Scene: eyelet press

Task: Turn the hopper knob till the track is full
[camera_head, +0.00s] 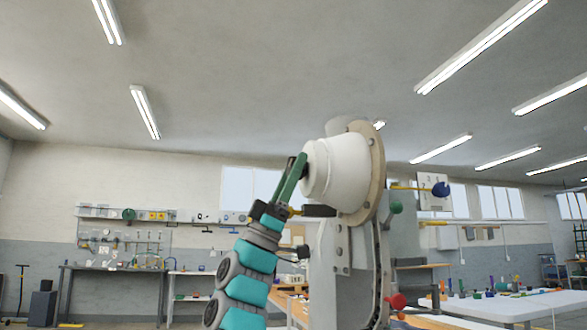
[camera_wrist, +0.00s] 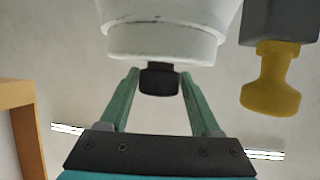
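The hopper (camera_head: 340,170) is a white drum on the upper part of the grey press, with a tan flange behind it. Its rounded white face also fills the top of the wrist view (camera_wrist: 165,38). The black hopper knob (camera_wrist: 160,80) juts from this face. My gripper (camera_wrist: 159,75) has its green fingers on either side of the knob, with narrow gaps showing. In the head view, my gripper (camera_head: 297,168) reaches up to the drum's left face, and its fingers mostly hide the knob. A narrow track (camera_head: 380,262) seems to run down the press; its fill cannot be told.
A yellow knob (camera_wrist: 270,85) on a grey part is close to the right of my gripper. A cluttered white table (camera_head: 510,307) stands at right.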

